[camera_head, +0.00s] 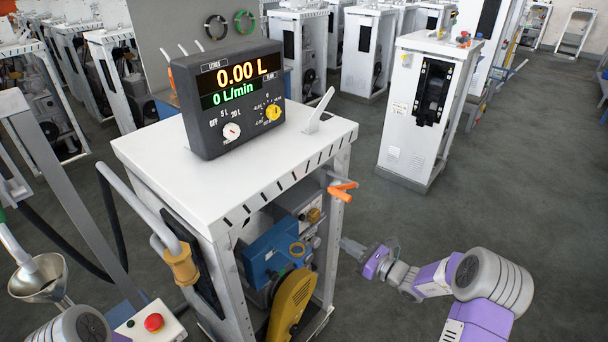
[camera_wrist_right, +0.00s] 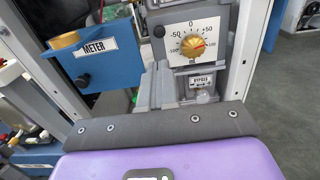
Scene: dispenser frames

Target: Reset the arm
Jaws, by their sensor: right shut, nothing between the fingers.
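My right arm comes in from the right in the head view. Its gripper (camera_head: 345,244) points left at the open front of the white dispenser frame (camera_head: 140,148), near its right upright. In the right wrist view the grey fingers (camera_wrist_right: 160,80) are shut and empty. Beyond them are a gold knob on a -100 to +100 dial (camera_wrist_right: 191,44) and a small panel labelled BYPASS (camera_wrist_right: 202,80). I cannot tell whether the fingers touch anything. A blue box labelled METER (camera_wrist_right: 97,55) is to their left. My left gripper is not in view; only part of my left arm shows at the lower left.
A display box (camera_head: 228,98) reading 0.00 L stands on the frame's top. An orange handle (camera_head: 343,190) sticks out at the frame's right upright. A funnel (camera_head: 40,277) and a red button (camera_head: 153,322) are at the lower left. Floor (camera_head: 520,190) at right is clear.

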